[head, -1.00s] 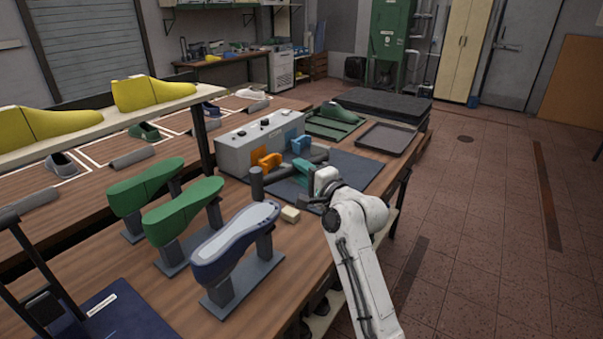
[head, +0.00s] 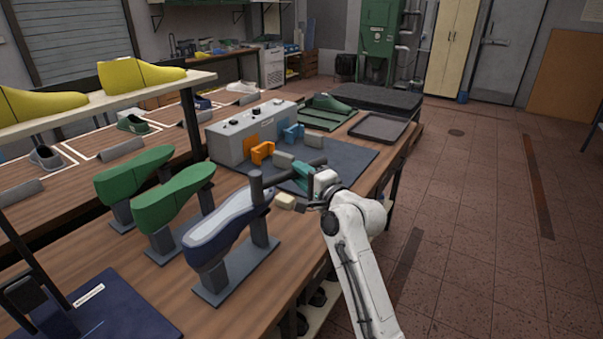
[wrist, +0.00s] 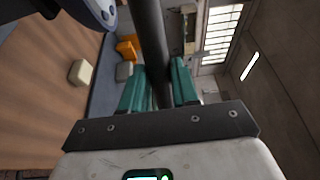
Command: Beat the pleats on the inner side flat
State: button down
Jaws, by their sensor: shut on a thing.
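The navy shoe last (head: 207,253) is held sole up on a grey stand (head: 262,258), with a pale grey area (head: 230,218) rimmed in white on top. Its edge also shows at the top left of the wrist view (wrist: 92,12). I cannot make out pleats. My gripper (head: 300,174) has teal fingers shut on the dark handle of a hammer (head: 257,188). In the wrist view the handle (wrist: 153,45) runs up between the fingers. In the head view the hammer head overlaps the last's far end; contact cannot be told.
A cream block (head: 285,201) lies on the bench beside the last. Two green lasts (head: 175,198) stand to the left. Behind are a grey control box (head: 235,140), orange (head: 262,153) and blue (head: 293,134) holders on a dark mat (head: 345,157), and a tray (head: 380,127).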

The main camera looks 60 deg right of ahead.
jog(key=shift+r, duration=0.1)
notch_tip(320, 180, up, 3)
jog(key=p, duration=0.2)
jog(key=shift+p, duration=0.4)
jog(key=shift+f, duration=0.25)
notch_tip(320, 180, down, 4)
jog(key=shift+r+b, duration=0.15)
jog(key=shift+b, duration=1.1)
notch_tip(320, 180, up, 7)
jog(key=p, duration=0.6)
jog(key=shift+f, duration=0.2)
